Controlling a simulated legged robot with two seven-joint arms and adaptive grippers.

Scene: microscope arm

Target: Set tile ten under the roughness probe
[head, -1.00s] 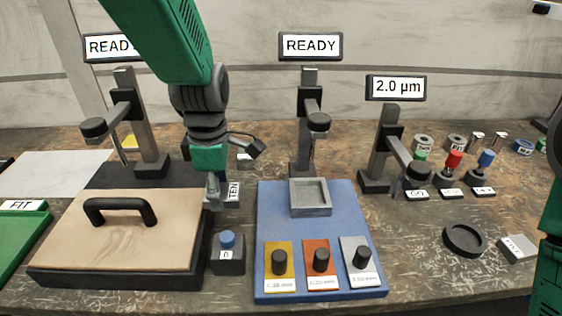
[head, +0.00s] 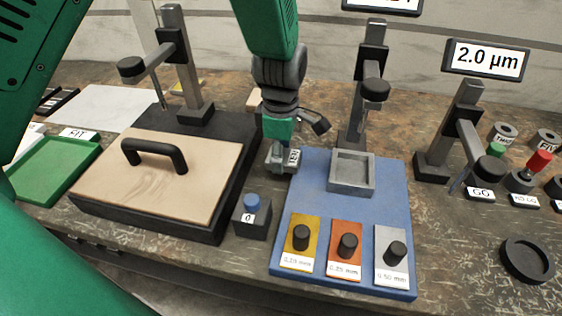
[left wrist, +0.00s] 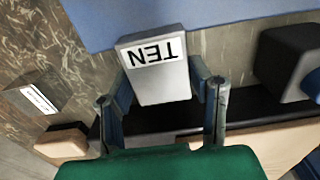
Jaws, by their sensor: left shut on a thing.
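A grey tile block labelled TEN (head: 294,157) is held in my left gripper (head: 283,160), at the back left edge of the blue mat. In the left wrist view the block (left wrist: 160,82) sits upright between the two fingers (left wrist: 162,100), with its label upside down. A probe stand (head: 467,130) under the "2.0 µm" sign (head: 486,60) stands to the right of the mat. Two other probe stands are at the left (head: 180,70) and behind the mat (head: 366,80). I cannot tell from the pictures which is the roughness probe. My right gripper is not in view.
The blue mat (head: 340,283) bears a grey square tray (head: 351,190) and several knobbed plates. A dark box with a blue button (head: 251,215) stands left of it. A handled wooden board (head: 150,185), a green tray (head: 52,165) and a black round dish (head: 527,260) lie around.

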